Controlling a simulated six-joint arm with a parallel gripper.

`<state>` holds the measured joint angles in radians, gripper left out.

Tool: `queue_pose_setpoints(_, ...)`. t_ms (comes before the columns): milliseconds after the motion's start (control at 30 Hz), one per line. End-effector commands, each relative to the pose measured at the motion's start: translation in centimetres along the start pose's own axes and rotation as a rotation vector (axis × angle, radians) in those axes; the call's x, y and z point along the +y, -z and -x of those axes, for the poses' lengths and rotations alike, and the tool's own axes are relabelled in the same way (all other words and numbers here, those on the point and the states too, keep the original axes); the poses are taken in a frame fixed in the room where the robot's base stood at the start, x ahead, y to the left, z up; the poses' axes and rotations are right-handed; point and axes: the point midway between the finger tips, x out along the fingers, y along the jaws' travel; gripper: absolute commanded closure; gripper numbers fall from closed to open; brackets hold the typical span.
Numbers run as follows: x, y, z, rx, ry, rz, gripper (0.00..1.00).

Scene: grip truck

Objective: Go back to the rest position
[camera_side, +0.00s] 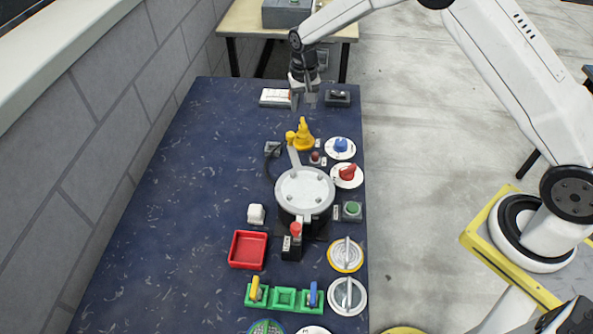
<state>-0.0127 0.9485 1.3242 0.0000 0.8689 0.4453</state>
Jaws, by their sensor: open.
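My gripper (304,101) hangs pointing down over the far end of the dark blue table (170,200). Its fingers are apart and I see nothing between them. It is close to a white switch box (275,97) on its left and a dark grey box (338,98) on its right. I cannot tell whether it touches either one. My arm reaches in from the right side of the picture.
Below the gripper in the picture stand a yellow object (301,138), blue (341,146) and red (347,171) knobs and a round grey-lidded device (304,190). A red tray (248,250) and green holder (284,298) are nearer. The table's left side is clear; a wall borders it.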

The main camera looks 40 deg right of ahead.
Motion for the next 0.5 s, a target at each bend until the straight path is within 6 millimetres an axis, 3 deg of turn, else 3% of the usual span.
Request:
queue_pose_setpoints(267, 0.1, -0.2, 0.2, 0.001, 0.001, 0.004, 0.41)
queue_pose_setpoints(500, 0.8, -1.6, 1.8, 0.020, 0.009, 0.040, 0.41)
